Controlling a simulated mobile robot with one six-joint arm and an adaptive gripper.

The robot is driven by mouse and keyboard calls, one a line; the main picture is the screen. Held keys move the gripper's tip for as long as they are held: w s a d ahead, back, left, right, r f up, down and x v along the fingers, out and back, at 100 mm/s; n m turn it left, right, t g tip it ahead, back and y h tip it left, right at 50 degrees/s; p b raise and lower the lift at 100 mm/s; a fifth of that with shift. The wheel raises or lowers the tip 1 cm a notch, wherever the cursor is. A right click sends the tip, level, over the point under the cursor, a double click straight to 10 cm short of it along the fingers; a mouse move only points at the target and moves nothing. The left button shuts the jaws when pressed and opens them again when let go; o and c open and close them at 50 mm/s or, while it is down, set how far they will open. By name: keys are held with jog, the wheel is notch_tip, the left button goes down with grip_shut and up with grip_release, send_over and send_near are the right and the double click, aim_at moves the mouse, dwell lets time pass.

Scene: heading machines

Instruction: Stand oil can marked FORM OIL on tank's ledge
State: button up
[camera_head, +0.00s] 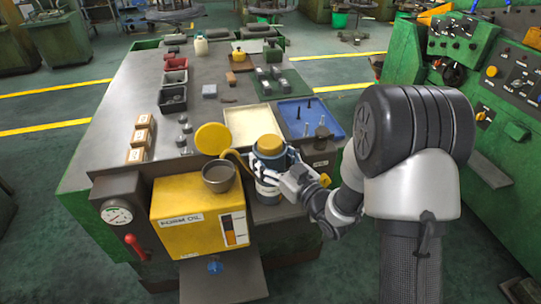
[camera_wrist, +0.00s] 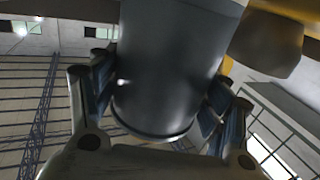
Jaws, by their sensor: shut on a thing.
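My gripper (camera_head: 272,172) is shut on an oil can (camera_head: 268,146) with a yellow top, a dark grey body and a pale band low on its side. The can looks upright. In the wrist view its dark grey body (camera_wrist: 168,75) fills the space between my fingers. Its marking is not readable. The yellow tank (camera_head: 188,218), labelled FORM OIL, stands just left of the can. A dark ledge (camera_head: 285,208) lies beside the tank, below the can. I cannot tell whether the can's base touches it.
A grey cup-like filler (camera_head: 221,178) and a round yellow lid (camera_head: 212,138) are by the tank's top. A gauge (camera_head: 117,213) and red lever (camera_head: 134,246) are left of it. A cream tray (camera_head: 250,122) and a blue tray (camera_head: 325,108) lie behind. A green machine (camera_head: 475,100) stands right.

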jog(key=shift+f, duration=0.15)
jog(key=o, duration=2.1)
jog(key=shift+c, duration=0.2)
jog(key=shift+f, duration=0.15)
jog(key=shift+d, duration=0.1)
